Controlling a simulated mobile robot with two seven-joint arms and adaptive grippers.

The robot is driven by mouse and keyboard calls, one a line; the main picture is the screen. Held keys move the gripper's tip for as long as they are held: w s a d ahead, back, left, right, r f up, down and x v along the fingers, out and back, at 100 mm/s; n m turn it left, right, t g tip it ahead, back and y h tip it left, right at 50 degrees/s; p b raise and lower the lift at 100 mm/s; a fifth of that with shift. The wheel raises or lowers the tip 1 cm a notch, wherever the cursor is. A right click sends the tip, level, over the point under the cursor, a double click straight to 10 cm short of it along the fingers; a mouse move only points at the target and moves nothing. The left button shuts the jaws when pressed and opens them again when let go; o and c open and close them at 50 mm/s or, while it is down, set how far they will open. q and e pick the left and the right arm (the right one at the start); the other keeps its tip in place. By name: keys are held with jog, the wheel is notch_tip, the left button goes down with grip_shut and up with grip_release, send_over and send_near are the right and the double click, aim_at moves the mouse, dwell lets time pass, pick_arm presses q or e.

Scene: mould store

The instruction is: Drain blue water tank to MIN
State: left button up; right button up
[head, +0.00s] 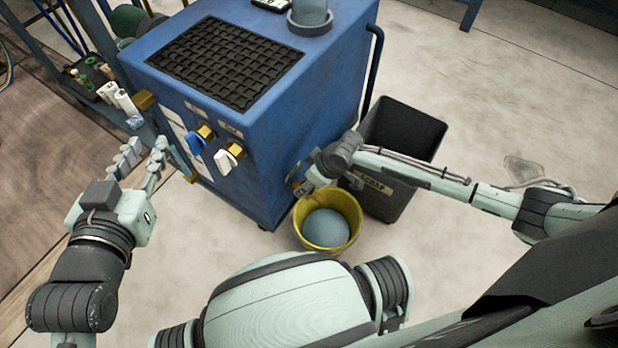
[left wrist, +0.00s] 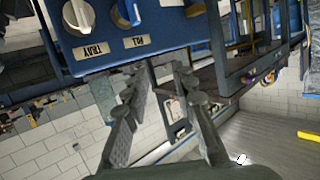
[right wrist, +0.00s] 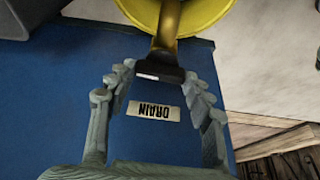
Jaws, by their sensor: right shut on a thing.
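The blue water tank (head: 290,80) stands in the middle of the head view; a clear cylinder (head: 312,12) rises from its top, and no MIN mark can be read. A brass drain spout (right wrist: 165,40) with a black handle (right wrist: 158,73) sits above a DRAIN label (right wrist: 153,111) in the right wrist view. My right gripper (head: 305,187) is shut on the black handle, also seen in the right wrist view (right wrist: 160,85). A yellow bucket (head: 301,232) holding bluish water (head: 325,228) stands below. My left gripper (head: 143,155) is open and empty, left of the tank.
A blue valve knob (head: 196,142) and a white valve knob (head: 225,161) are on the tank's front. A dark bin (head: 405,130) labelled SCRAP stands right of the bucket. A shelf rack (head: 75,60) is at the left.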

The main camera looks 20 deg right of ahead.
jog(key=shift+r+m+p, duration=0.1)
jog(key=shift+m+p, duration=0.5)
jog(key=shift+p, duration=0.25)
jog(key=m+p, duration=0.1)
jog(key=h+p, duration=0.1)
jog(key=p, duration=0.1)
jog(key=shift+a+r+m+t, duration=0.2)
jog(key=shift+m+t, duration=0.1)
jog(key=shift+m, duration=0.1)
jog(key=shift+f+m+h+p, duration=0.2)
jog(key=shift+m+h+p, duration=0.1)
jog(key=shift+m+p, duration=0.65)
pick_arm(q)
jog(key=s+a+f+n+g+y, duration=0.1)
jog(key=s+a+f+g+y, duration=0.1)
jog(key=s+a+f+g, duration=0.3)
jog(key=s+a+f+g+y, duration=0.2)
jog(key=s+a+f+g, duration=0.4)
jog(key=a+f, duration=0.3)
notch_tip(320, 180, down, 5)
jog(key=shift+s+r+n+y, duration=0.15)
jog(key=shift+s+n+y, duration=0.25)
jog(key=shift+s, duration=0.15)
pick_arm(e)
jog(key=shift+d+f, duration=0.1)
pick_arm(q)
jog(key=shift+a, duration=0.1)
pick_arm(e)
jog(key=o, duration=1.1)
jog(key=shift+o, duration=0.2)
